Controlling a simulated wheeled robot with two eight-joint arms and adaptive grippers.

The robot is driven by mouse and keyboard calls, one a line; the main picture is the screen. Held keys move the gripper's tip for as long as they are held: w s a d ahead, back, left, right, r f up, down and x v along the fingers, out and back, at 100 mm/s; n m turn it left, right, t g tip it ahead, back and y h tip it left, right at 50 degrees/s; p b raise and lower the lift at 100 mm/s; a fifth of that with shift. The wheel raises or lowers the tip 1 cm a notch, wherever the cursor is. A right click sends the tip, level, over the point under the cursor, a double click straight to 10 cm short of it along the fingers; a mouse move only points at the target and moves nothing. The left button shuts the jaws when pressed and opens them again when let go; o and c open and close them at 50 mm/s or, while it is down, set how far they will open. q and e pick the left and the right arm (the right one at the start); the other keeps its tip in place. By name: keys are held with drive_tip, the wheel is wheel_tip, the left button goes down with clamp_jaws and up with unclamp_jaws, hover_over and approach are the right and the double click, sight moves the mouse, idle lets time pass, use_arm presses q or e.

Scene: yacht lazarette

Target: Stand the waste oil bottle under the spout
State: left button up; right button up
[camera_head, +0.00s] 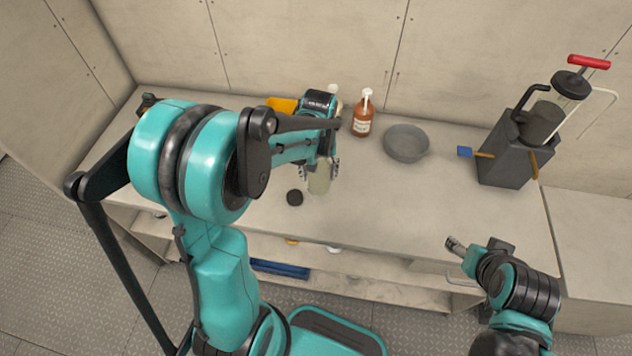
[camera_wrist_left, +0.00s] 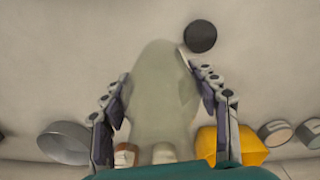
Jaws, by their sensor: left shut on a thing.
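The waste oil bottle (camera_head: 320,182) is pale and translucent, at the middle of the counter. My left gripper (camera_head: 321,170) is shut on it from above, partly hiding it. In the left wrist view the bottle (camera_wrist_left: 160,95) lies between the two fingers. I cannot tell whether its base touches the counter. A round black cap (camera_head: 295,198) lies beside it and also shows in the wrist view (camera_wrist_left: 200,36). At the right a pump (camera_head: 543,120) with a red handle, a black arm and a pale bent tube stands on a dark block. My right gripper (camera_head: 455,244) is near the counter's front edge, away from the bottle.
A brown pump bottle (camera_head: 362,116) and a grey bowl (camera_head: 406,142) stand along the back of the counter (camera_head: 420,210). A yellow item (camera_head: 283,104) is behind my left arm. A blue-ended tool (camera_head: 466,152) sits by the dark block (camera_head: 507,160). The counter's front middle is clear.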

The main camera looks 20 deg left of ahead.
sight(316, 180)
use_arm(q)
drive_tip(key=shift+a+f, duration=0.2)
drive_tip(key=shift+a, duration=0.1)
drive_tip(key=shift+f, duration=0.2)
wheel_tip(316, 180, down, 4)
drive_tip(key=shift+r+b, duration=0.15)
drive_tip(key=shift+b, duration=0.6)
drive_tip(key=shift+r, duration=0.1)
drive_tip(key=o, duration=1.2)
drive_tip(key=shift+f, duration=0.2)
drive_tip(key=shift+c, duration=0.2)
drive_tip(key=shift+r, duration=0.15)
